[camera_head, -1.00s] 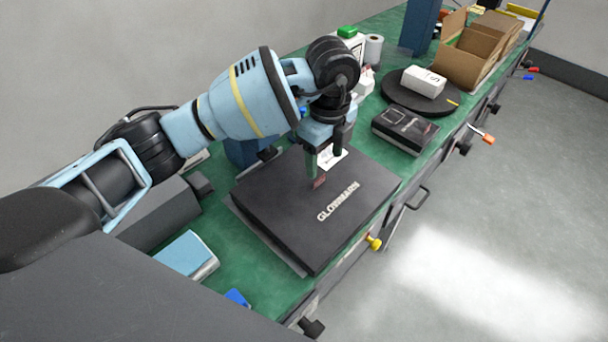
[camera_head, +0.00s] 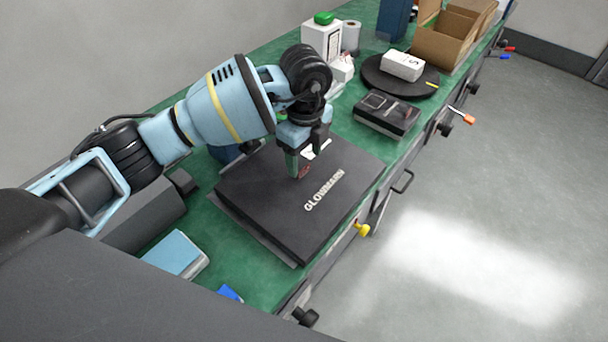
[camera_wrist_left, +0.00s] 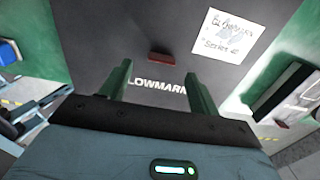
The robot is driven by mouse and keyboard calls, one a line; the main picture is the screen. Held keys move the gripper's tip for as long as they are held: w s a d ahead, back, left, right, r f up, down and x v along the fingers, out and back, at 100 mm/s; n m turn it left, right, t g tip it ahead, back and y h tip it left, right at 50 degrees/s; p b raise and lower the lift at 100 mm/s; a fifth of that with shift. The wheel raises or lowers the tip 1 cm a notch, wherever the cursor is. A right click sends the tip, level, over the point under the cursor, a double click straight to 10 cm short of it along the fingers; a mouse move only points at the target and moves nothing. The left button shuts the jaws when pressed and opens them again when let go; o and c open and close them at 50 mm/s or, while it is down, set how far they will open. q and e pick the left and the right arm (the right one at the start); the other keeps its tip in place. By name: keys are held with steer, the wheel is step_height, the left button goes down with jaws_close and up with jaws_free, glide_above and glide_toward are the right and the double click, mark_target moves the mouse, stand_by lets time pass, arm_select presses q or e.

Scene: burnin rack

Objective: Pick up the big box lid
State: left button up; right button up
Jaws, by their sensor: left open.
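The big box lid (camera_head: 290,215) is a flat dark panel with "GLOWMARN" lettering, lying on the green bench. It has a small dark red tab (camera_head: 304,171) and a white paper note. My left gripper (camera_head: 307,163) points down over the lid near the tab. Its green fingers are apart. In the left wrist view the fingers (camera_wrist_left: 158,85) show open with the red tab (camera_wrist_left: 161,58) ahead and between them, not gripped. The handwritten note (camera_wrist_left: 225,38) is right of the tab. I cannot tell whether the fingertips touch the lid. My right gripper is not in view.
A smaller black box (camera_head: 387,113), a round black turntable (camera_head: 372,78) with a white box (camera_head: 402,65), and an open cardboard box (camera_head: 446,38) stand farther along the bench. A blue book-like item (camera_head: 176,254) lies nearer. Open floor (camera_head: 480,220) is right of the bench.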

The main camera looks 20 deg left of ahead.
mark_target(304, 165)
arm_select(q)
steer(key=f, duration=0.4)
steer(key=shift+w+a, duration=0.15)
steer(key=shift+a, duration=0.05)
steer(key=c, duration=1.1)
steer(key=shift+c, duration=0.2)
steer(key=shift+r, duration=0.1)
steer(key=shift+d+r, duration=0.1)
steer(key=shift+r, duration=0.7)
steer(key=s+d, duration=0.3)
steer(key=d, duration=0.5)
steer(key=s+d+b, duration=0.1)
steer(key=s+d, duration=0.2)
steer(key=d, duration=0.5)
steer(key=shift+d, duration=0.4)
steer(key=shift+f, duration=0.1)
